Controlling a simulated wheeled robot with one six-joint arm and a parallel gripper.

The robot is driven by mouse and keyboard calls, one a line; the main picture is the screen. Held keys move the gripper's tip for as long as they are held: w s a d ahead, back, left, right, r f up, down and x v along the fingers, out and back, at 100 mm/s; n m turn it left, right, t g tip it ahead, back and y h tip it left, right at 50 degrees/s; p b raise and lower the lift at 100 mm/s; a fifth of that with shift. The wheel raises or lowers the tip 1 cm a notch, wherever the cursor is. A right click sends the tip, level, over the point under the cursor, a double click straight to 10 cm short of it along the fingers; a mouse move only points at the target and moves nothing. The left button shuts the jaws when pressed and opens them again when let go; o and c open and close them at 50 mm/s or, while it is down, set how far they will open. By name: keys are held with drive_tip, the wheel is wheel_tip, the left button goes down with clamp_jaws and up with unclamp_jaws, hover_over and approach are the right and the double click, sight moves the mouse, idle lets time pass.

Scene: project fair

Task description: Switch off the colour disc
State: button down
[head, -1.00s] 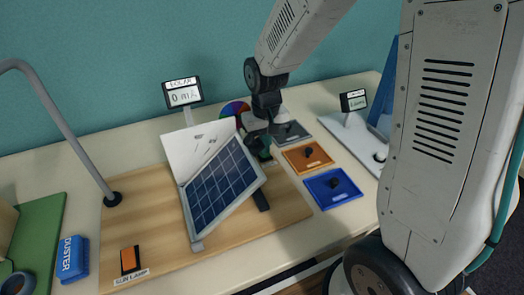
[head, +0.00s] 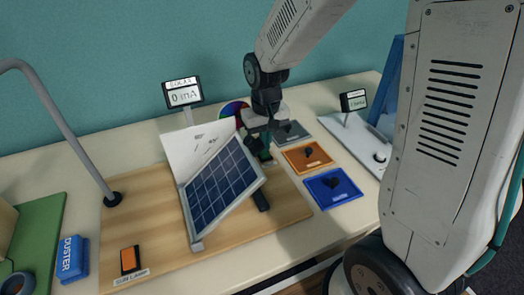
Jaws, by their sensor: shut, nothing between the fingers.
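The colour disc (head: 233,107) stands at the back of the table, behind the solar panel. It shows several coloured sectors, and my gripper and the white board hide part of it. My gripper (head: 259,148) is shut and empty, pointing down just in front and to the right of the disc. A small dark part with a green patch (head: 264,156) lies right at the fingertips; I cannot tell whether they touch it. No switch of the disc can be made out clearly.
The tilted solar panel (head: 222,190) is close on the left, with a meter reading 0 mA (head: 184,95) behind. Grey (head: 291,131), orange (head: 296,165) and blue (head: 326,200) plates lie to the right. The sun lamp's orange switch (head: 130,260) is at front left.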

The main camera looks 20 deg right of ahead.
sight(265, 154)
drive_tip(key=shift+r, duration=2.6)
drive_tip(key=s+d+r, duration=0.1)
drive_tip(key=s+r, duration=0.2)
drive_tip(key=s, duration=0.4)
drive_tip(key=s+d+r+t, duration=0.1)
drive_tip(key=s+r, duration=0.3)
drive_tip(key=s, duration=0.4)
drive_tip(key=s+d+r, duration=0.1)
drive_tip(key=s+r, duration=0.3)
drive_tip(key=s, duration=0.4)
drive_tip(key=shift+r, duration=0.1)
